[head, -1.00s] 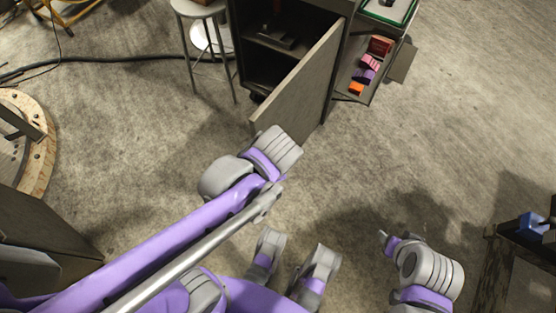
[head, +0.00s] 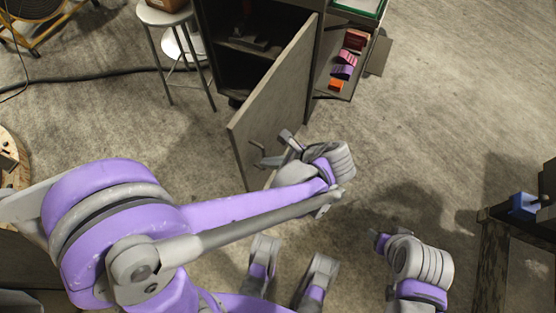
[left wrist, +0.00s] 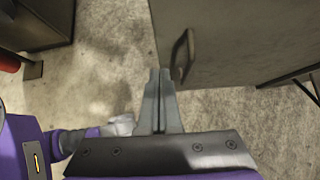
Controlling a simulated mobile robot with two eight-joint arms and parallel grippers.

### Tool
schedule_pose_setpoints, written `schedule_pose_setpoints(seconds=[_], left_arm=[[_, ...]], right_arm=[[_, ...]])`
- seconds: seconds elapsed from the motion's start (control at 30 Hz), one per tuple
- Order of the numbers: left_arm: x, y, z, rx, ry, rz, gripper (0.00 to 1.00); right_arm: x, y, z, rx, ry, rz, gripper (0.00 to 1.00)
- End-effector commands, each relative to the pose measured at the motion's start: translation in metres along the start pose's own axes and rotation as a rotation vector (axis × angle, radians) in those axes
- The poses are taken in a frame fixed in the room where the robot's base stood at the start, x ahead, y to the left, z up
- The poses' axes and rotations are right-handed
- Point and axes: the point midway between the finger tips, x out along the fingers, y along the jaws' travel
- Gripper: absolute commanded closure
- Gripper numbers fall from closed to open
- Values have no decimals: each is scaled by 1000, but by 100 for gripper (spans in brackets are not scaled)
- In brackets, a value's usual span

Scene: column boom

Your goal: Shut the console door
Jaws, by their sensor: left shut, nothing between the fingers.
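The console (head: 205,35) is at the top of the head view, its dark inside showing. Its door (head: 283,92) stands wide open, its free edge towards me, its outer face to the right. A bar handle (left wrist: 182,52) sits on that face; it also shows in the head view (head: 257,150). My left gripper (head: 270,161) is shut and empty beside the door's outer face. In the left wrist view its fingertips (left wrist: 160,74) are just left of the handle; contact cannot be made out. My right arm's end (head: 382,241) is low at the right, its fingers unclear.
A stool (head: 165,17) stands left of the console. A dark bench (head: 500,215) is at the right edge. The floor between is clear.

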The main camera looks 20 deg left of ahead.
Motion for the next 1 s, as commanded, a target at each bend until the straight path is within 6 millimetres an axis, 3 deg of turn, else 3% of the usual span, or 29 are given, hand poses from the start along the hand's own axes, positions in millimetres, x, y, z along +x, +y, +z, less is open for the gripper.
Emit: schedule_pose_setpoints(seconds=[0.03, 0.17, 0.33, 1.0], left_arm=[[14, 0, -1, -3, -1, 3, 100], [40, 0, -1, -3, 0, 2, 100], [54, 1, 20, -4, 0, 2, 100], [66, 1, 32, 4, 1, -7, 100]], right_arm=[[6, 0, 2, 0, -2, 0, 43], [15, 0, 4, 0, -5, 0, 43], [16, 0, 4, 0, -5, 0, 43], [17, 0, 5, 0, -5, 0, 43]])
